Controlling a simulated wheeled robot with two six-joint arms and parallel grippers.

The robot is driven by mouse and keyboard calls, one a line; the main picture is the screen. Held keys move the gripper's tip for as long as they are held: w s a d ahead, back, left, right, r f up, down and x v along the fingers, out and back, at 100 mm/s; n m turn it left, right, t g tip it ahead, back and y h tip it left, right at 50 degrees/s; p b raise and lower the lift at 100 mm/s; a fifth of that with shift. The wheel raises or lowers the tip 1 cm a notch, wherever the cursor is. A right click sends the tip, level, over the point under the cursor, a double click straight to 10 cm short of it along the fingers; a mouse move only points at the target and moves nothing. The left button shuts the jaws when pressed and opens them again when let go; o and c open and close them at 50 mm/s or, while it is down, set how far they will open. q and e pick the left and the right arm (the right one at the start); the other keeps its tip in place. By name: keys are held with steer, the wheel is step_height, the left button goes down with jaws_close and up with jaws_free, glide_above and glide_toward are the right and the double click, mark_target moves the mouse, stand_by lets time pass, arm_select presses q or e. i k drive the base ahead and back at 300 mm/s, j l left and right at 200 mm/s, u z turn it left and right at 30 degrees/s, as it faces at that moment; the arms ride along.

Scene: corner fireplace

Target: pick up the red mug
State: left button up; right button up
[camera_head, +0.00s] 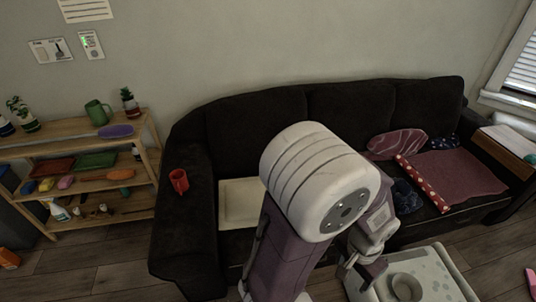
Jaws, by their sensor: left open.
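A red mug (179,181) stands upright on top of the left armrest (183,222) of a dark sofa, and nothing covers it. My left gripper (354,276) is open and points down at the lower middle of the view. It is well to the right of the mug, nearer to me and apart from it. No object shows between its fingers, though they are small and partly dark. My left arm's large white joint hides the middle of the sofa. My right gripper does not show.
A wooden shelf (80,147) with plants, a green jug (97,112) and several small items stands left of the sofa. A pale cushion or board (239,203) lies on the left seat. Pillows and a red blanket (458,174) lie at the right. The floor at lower left is mostly clear.

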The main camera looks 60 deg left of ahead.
mark_target(179, 176)
steer(key=k+l+u, duration=0.1)
steer(key=u, duration=2.85)
steer(key=i+j+z, duration=0.35)
steer(key=j, duration=0.25)
steer(key=i+j+z, duration=0.35)
steer(key=j, duration=0.3)
steer(key=i+j+z, duration=0.15)
steer(key=j+z, duration=0.2)
steer(key=j, duration=0.35)
steer(key=i+j+z, duration=0.1)
steer(key=j+z, duration=0.25)
steer(key=j, duration=0.4)
steer(key=j+z, duration=0.3)
steer(key=j, duration=0.45)
